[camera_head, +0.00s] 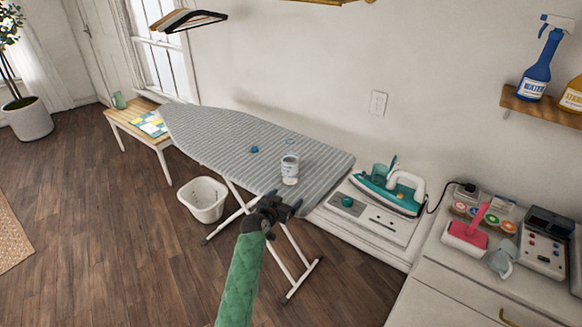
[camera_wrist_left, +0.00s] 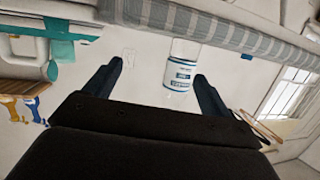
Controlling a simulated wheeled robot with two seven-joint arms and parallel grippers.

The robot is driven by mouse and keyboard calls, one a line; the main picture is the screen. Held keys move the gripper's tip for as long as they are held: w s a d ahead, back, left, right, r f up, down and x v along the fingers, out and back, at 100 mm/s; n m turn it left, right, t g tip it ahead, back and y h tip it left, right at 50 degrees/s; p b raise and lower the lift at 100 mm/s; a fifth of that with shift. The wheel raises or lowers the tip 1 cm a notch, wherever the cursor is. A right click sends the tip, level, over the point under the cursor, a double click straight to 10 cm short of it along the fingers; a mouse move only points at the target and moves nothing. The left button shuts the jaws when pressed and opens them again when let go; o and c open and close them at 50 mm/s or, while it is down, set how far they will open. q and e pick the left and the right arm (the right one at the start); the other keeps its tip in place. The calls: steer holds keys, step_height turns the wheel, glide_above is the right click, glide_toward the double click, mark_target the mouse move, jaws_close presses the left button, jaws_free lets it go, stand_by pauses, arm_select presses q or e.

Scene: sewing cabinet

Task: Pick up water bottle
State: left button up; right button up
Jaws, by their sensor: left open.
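A small pale bottle (camera_head: 290,170) with a white label and blue lettering stands upright near the front edge of the ironing board (camera_head: 225,140). It also shows in the left wrist view (camera_wrist_left: 181,72), upside down there, beyond the fingertips and right of the middle between them. A blue spray bottle (camera_head: 537,75), labelled "WATER", stands on the wall shelf at upper right. My left gripper (camera_head: 276,205) is open and empty in front of the board, just below the pale bottle in the picture. It also shows in the left wrist view (camera_wrist_left: 158,72). My right gripper is out of view.
A small blue object (camera_head: 254,149) lies on the board. A teal iron (camera_head: 388,190) rests at right beside a cabinet with several sewing items. A white basket (camera_head: 203,199) stands on the floor below the board. An orange-yellow bottle (camera_head: 572,97) is on the shelf.

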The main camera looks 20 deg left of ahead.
mark_target(288, 165)
arm_select(q)
steer(key=w+a+r+t, duration=0.1)
steer(key=w, duration=0.2)
steer(key=w+a+r+n+t+y, duration=0.1)
steer(key=w+r, duration=0.1)
steer(key=w, duration=0.1)
steer(key=w+a+r+n+t+y, duration=0.1)
steer(key=w+r, duration=0.1)
steer(key=w, duration=0.1)
steer(key=shift+w+r, duration=0.1)
steer(key=shift+w, duration=0.25)
steer(key=shift+w+b, duration=0.35)
steer(key=shift+w, duration=0.9)
steer(key=w+b, duration=0.1)
steer(key=w, duration=0.3)
steer(key=shift+w+r, duration=0.1)
steer(key=shift+r, duration=0.1)
steer(key=shift+w, duration=0.55)
steer(key=shift+d+r, duration=0.1)
steer(key=c, duration=1.3)
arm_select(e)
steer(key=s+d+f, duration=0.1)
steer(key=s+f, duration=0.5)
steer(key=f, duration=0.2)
arm_select(q)
steer(key=shift+r, duration=0.15)
